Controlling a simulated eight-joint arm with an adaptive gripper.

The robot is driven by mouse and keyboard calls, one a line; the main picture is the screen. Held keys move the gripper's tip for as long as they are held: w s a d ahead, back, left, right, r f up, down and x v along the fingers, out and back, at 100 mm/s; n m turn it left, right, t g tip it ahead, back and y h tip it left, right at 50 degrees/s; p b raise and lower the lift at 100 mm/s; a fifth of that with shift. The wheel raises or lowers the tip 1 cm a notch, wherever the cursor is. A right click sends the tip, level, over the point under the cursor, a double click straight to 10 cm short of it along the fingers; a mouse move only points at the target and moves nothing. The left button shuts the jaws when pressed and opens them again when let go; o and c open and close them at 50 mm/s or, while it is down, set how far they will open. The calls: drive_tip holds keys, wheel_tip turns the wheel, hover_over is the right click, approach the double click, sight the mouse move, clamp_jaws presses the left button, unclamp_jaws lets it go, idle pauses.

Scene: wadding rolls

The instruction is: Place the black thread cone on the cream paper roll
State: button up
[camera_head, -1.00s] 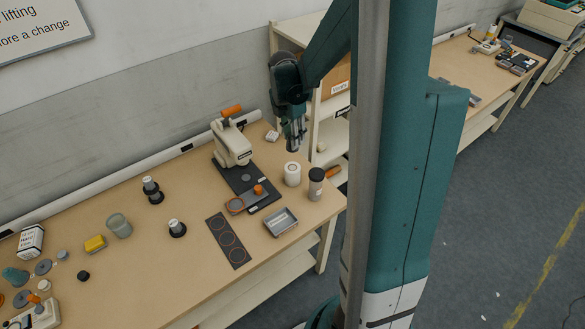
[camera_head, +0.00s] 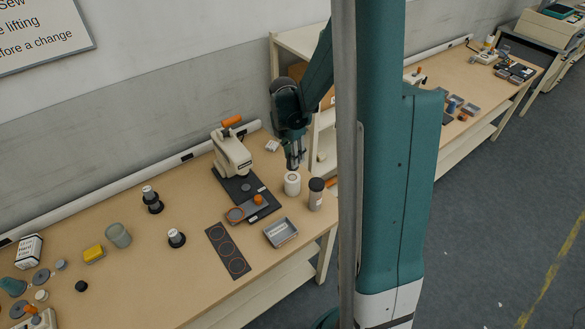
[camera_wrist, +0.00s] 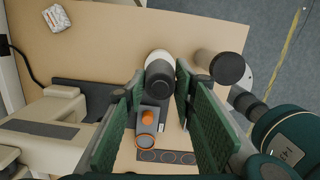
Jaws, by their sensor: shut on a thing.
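My gripper (camera_head: 294,165) is just above the cream paper roll (camera_head: 292,185), which stands upright near the right end of the table. In the wrist view, my gripper (camera_wrist: 160,88) has its green-padded fingers on both sides of a dark, rounded thing that I take for the black thread cone (camera_wrist: 160,82). The fingers are shut on it. The pale roll (camera_wrist: 157,57) shows just beyond the cone, nearly in line with it. The head view hardly shows the cone between the fingers. I cannot tell whether the cone touches the roll.
A dark-lidded jar (camera_head: 316,196) stands close right of the roll. A cream machine (camera_head: 232,154) on a dark base is to the left. A grey metal tray (camera_head: 281,232) lies in front.

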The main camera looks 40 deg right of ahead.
drive_tip(key=shift+f, duration=0.95)
drive_tip(key=shift+f, duration=2.05)
drive_tip(key=shift+f, duration=0.15)
drive_tip(key=o, duration=1)
drive_tip(key=shift+c, duration=0.2)
drive_tip(key=shift+s+a+r, duration=0.1)
drive_tip(key=shift+a+r, duration=0.15)
drive_tip(key=shift+r, duration=1.8)
drive_tip(key=shift+w+a+r, duration=0.1)
drive_tip(key=shift+a+r, duration=0.15)
drive_tip(key=shift+r, duration=1.75)
drive_tip(key=shift+s+a+r, duration=0.1)
drive_tip(key=shift+a+r, duration=0.15)
drive_tip(key=shift+r, duration=1.8)
